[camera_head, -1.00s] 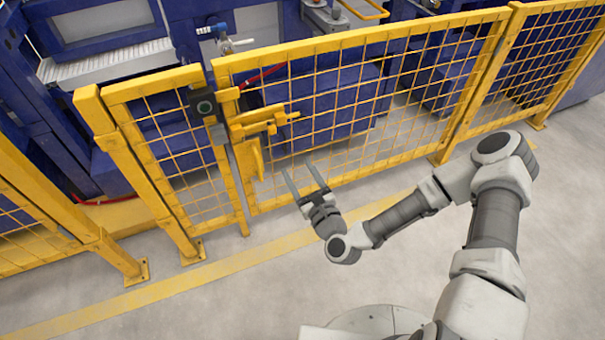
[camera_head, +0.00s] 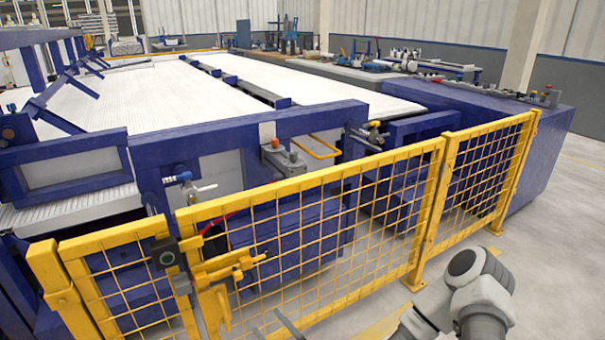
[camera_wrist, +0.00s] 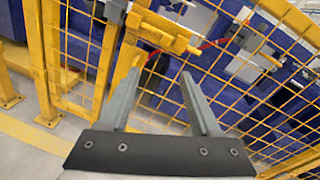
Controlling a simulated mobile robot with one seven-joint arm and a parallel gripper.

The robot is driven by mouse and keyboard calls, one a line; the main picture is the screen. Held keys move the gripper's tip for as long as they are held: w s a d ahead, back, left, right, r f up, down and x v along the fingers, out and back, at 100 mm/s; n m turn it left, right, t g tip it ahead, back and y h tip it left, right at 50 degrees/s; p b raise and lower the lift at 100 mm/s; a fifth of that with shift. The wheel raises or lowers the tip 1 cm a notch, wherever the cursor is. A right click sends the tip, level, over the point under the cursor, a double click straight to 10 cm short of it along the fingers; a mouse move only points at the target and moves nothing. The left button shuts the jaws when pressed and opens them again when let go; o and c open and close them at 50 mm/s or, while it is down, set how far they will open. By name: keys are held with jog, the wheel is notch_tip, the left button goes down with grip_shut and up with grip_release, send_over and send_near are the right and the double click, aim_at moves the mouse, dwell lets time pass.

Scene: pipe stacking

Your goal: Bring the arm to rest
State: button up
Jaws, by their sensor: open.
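My gripper (camera_head: 268,321) shows at the bottom edge of the head view, where only the tips of its fingers are in the picture. In the wrist view my gripper (camera_wrist: 159,73) is open, with two grey fingers spread apart and nothing between them. The fingers point towards the yellow mesh fence (camera_head: 330,250) and its latch (camera_head: 225,267). The latch (camera_wrist: 160,32) also shows beyond the fingertips in the wrist view. I cannot tell the exact gap to the fence. My arm is bent at the lower right of the head view, mostly cut off.
Behind the fence stands a blue machine (camera_head: 290,240) with long white conveyor beds (camera_head: 290,78). A blue-sided bench (camera_head: 540,140) stands at the right with small items on top. Grey floor (camera_head: 560,260) is clear at the right.

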jog(key=w+d+r+n+g+h, duration=0.1)
jog(key=d+n+g+h, duration=0.2)
jog(key=n, duration=0.4)
jog(key=w+d+r+n+g+h, duration=0.1)
jog(key=w+d+n+g, duration=0.15)
jog(key=d+n, duration=0.4)
jog(key=s+d+r+n+g+h, duration=0.1)
jog(key=s+d+r+n+h, duration=0.2)
jog(key=d+r+n+h, duration=0.45)
jog(key=s+d+r+n+g, duration=0.1)
jog(key=s+d+r+n, duration=0.15)
jog(key=s+r, duration=0.75)
jog(key=s+d+r+n, duration=0.1)
jog(key=s+d+r, duration=0.2)
jog(key=s+r, duration=0.65)
notch_tip(320, 180, up, 22)
jog(key=p, duration=2.1)
jog(key=shift+a+y, duration=0.25)
jog(key=shift+y, duration=0.2)
jog(key=shift+g, duration=0.25)
jog(key=shift+c, duration=0.3)
